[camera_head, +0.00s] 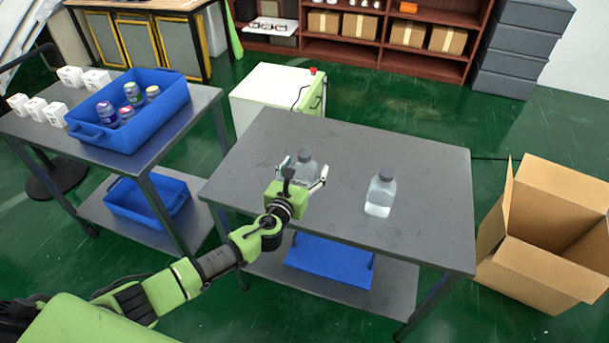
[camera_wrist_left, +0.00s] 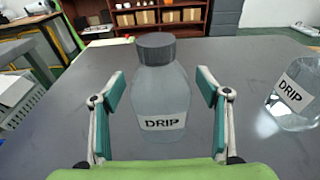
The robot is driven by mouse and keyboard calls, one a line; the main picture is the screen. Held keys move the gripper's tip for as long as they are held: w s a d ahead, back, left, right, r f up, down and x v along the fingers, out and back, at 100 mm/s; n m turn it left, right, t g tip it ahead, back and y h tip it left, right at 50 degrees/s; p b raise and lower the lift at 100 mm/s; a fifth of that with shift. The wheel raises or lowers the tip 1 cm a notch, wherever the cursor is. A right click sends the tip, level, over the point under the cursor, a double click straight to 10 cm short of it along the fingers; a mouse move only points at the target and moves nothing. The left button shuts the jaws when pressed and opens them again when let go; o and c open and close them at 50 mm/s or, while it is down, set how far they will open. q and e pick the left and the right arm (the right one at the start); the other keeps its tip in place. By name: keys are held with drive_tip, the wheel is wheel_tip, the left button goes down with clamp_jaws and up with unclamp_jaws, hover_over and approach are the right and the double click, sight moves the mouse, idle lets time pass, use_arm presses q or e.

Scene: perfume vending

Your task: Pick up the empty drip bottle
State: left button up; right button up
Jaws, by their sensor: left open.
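Two clear bottles with dark caps stand upright on the grey table (camera_head: 410,160). The bottle on the left (camera_head: 306,163) looks empty and is partly hidden by my left gripper (camera_head: 303,183). In the left wrist view this bottle (camera_wrist_left: 160,95), labelled DRIP, stands between the open fingers of my left gripper (camera_wrist_left: 160,105), with a gap on both sides. The other bottle (camera_head: 380,195), to the right, holds some clear liquid; it also shows at the right of the left wrist view (camera_wrist_left: 297,98) with a DRIP label. My right gripper is in neither view.
A cart (camera_head: 190,120) at left carries a blue bin (camera_head: 150,132) with several small bottles, and white boxes (camera_head: 70,76). An open cardboard box (camera_head: 535,270) stands on the floor at right. The table's right half beyond the liquid-filled bottle is clear.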

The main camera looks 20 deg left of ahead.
use_arm(q)
drive_tip(key=c, duration=1.2)
drive_tip(key=shift+c, duration=0.2)
drive_tip(key=shift+r, duration=0.1)
